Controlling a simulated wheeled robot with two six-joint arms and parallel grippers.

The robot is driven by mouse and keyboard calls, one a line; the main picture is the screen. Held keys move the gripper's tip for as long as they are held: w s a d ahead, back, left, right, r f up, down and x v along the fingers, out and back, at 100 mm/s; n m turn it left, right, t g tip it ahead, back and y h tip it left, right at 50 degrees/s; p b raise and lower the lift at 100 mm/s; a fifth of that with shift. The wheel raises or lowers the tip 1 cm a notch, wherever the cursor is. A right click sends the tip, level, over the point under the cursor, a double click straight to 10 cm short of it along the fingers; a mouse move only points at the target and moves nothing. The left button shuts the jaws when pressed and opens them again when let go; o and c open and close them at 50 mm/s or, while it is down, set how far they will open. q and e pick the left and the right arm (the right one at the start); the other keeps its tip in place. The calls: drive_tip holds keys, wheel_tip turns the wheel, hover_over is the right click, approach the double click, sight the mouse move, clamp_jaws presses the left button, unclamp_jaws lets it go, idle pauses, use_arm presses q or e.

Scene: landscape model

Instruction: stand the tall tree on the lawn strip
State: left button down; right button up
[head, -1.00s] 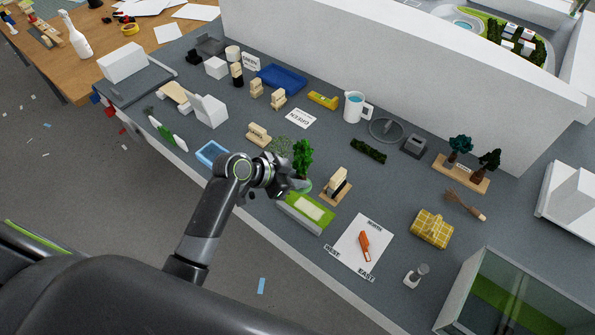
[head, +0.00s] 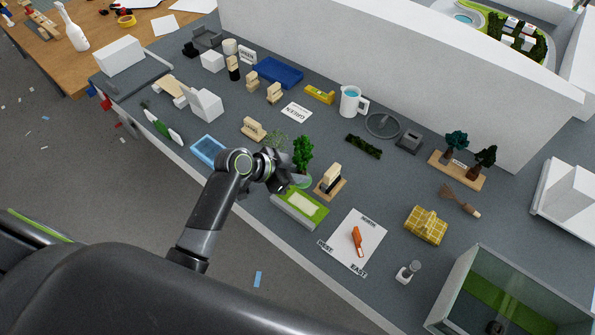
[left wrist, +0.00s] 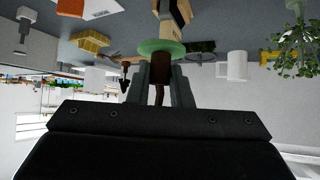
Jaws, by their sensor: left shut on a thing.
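My left gripper (head: 280,178) is shut on the brown trunk of a dark green tree (head: 303,152). In the left wrist view the trunk (left wrist: 160,70) sits between the two fingers (left wrist: 161,90), with the round green base disc (left wrist: 162,47) beyond them. In the head view the disc (head: 303,182) shows just behind the lawn strip (head: 285,209), a green-topped block with a cream patch. I cannot tell whether the disc touches anything below. The gripper partly hides the tree's lower part. My right gripper is not in view.
A wooden stand with a block (head: 330,181) is close right of the tree. A pale leafy plant (head: 276,141) stands behind the gripper. A white sheet with an orange piece (head: 355,240) lies right of the strip. A blue tray (head: 206,148) is left.

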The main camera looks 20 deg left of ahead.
use_arm(q)
wheel_tip(320, 180, down, 11)
drive_tip(key=b, duration=0.8)
drive_tip(key=shift+f, duration=0.15)
idle(1.3)
drive_tip(key=shift+f+b, duration=0.3)
drive_tip(key=shift+f, duration=0.25)
idle(2.1)
drive_tip(key=c, duration=1.2)
unclamp_jaws()
drive_tip(key=shift+c, duration=0.2)
drive_tip(key=shift+r, duration=0.1)
drive_tip(key=shift+p+v, duration=1.05)
drive_tip(key=shift+v, duration=0.2)
drive_tip(key=shift+p+v, duration=1.35)
drive_tip(key=shift+v, duration=0.85)
